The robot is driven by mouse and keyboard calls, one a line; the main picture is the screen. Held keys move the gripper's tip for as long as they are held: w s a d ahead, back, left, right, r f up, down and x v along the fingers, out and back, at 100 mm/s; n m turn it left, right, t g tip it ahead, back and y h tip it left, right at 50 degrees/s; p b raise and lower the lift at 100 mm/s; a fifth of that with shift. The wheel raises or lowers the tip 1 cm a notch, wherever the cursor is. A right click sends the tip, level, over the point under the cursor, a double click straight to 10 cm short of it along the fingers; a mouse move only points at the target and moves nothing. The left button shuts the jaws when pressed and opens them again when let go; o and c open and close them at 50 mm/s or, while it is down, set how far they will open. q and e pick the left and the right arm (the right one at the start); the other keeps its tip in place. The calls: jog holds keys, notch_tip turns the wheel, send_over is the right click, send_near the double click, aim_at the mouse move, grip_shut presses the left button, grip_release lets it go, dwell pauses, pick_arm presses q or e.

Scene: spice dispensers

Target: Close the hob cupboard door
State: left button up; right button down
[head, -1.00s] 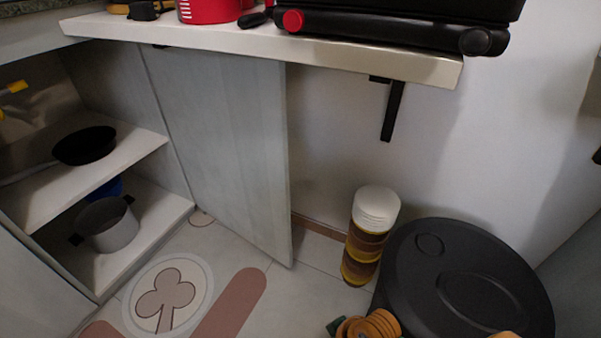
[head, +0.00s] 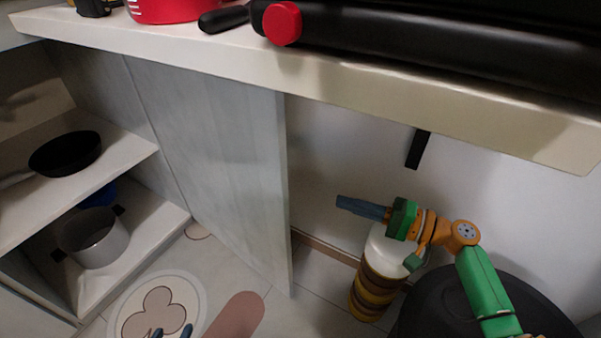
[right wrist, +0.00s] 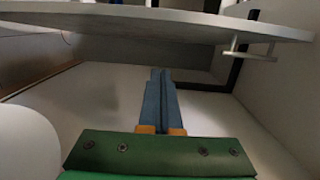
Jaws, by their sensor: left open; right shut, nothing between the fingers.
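The hob cupboard door (head: 215,150), a pale grey panel, stands open under the worktop, to the right of the open cupboard (head: 95,190). My right gripper (head: 340,201) is shut and empty, to the right of the door's free edge and pointing left, with a visible gap in the head view. Its shut blue fingers also show in the right wrist view (right wrist: 160,75). There, a pale panel with a bar handle (right wrist: 250,50), which looks like the door, crosses the top. My left gripper (head: 172,332) is open and empty at the bottom edge, over the floor.
The cupboard shelves hold a black pan (head: 65,153) and a grey pot (head: 92,238). The worktop (head: 400,95) juts out above. A white-topped brown canister (head: 378,275) stands below my right gripper, beside a black round bin (head: 430,305).

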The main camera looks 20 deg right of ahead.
pick_arm(q)
jog(key=w+d+r+t+h+b, duration=0.1)
jog(key=w+d+r+t, duration=0.1)
jog(key=w+r+t, duration=0.3)
jog(key=shift+s+a+f+g+y+p, duration=0.15)
jog(key=shift+s+a+f+g, duration=0.1)
jog(key=shift+s+f+g, duration=0.4)
jog(key=shift+s+a+f+g+y+p, duration=0.1)
jog(key=shift+s+a+f+g, duration=0.2)
jog(key=shift+s+f+g, duration=0.25)
jog(key=shift+s+a+f+g+y+p, duration=0.15)
jog(key=shift+s+a+f+g, duration=0.1)
jog(key=shift+s+f+g, duration=0.4)
pick_arm(e)
jog(key=w+a, duration=0.5)
jog(key=a, duration=0.5)
jog(key=shift+a+r, duration=0.15)
jog(key=shift+r, duration=0.2)
jog(key=shift+w, duration=0.1)
